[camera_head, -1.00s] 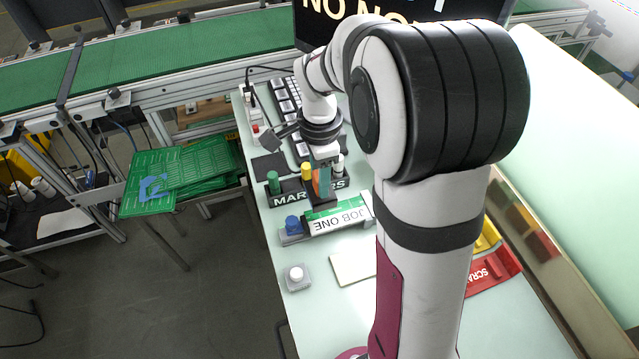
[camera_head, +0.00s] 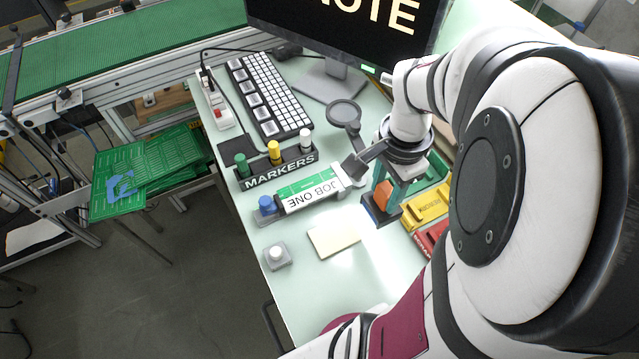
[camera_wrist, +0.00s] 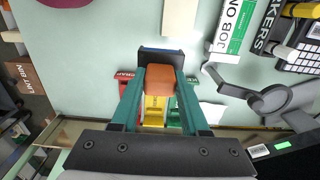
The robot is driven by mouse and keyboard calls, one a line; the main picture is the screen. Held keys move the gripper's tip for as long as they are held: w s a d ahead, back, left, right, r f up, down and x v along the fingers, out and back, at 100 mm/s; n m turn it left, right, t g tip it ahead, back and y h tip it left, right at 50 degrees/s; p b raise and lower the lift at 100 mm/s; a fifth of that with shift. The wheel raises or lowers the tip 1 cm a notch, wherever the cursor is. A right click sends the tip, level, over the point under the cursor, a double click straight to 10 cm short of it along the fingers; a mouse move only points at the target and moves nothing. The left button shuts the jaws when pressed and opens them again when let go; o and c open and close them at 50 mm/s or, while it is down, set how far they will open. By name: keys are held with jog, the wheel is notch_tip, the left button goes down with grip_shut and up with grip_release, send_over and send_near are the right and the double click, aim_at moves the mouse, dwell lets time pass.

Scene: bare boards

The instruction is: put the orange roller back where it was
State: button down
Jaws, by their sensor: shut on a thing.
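The orange roller (camera_head: 383,195) is between the two teal fingers of my gripper (camera_head: 386,192), which is shut on it. In the wrist view the orange roller (camera_wrist: 160,78) fills the gap between the fingers (camera_wrist: 160,88). A dark, blue-edged piece (camera_wrist: 161,50) sits at the fingertips beyond the orange part; it looks joined to the roller. In the head view the roller is over the bench, right of the cream pad and left of the coloured bins. I cannot tell whether it touches the bench.
The MARKERS rack (camera_head: 275,168) holds green, yellow and white markers. The JOB ONE piece (camera_head: 312,190) with a blue knob lies in front. Yellow (camera_head: 425,205) and red (camera_head: 432,238) bins stand right. A cream pad (camera_head: 333,236), keyboard (camera_head: 270,95) and monitor (camera_head: 345,30) are nearby.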

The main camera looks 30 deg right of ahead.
jog(key=s, duration=0.5)
jog(key=w+a+f, duration=0.2)
jog(key=w+f, duration=0.1)
jog(key=w+a+f, duration=0.2)
jog(key=f, duration=0.2)
jog(key=w+a+f, duration=0.3)
jog(key=f, duration=0.1)
jog(key=shift+w+f, duration=0.2)
jog(key=shift+w, duration=0.15)
jog(key=shift+f, duration=0.15)
jog(key=shift+c, duration=2)
grip_release()
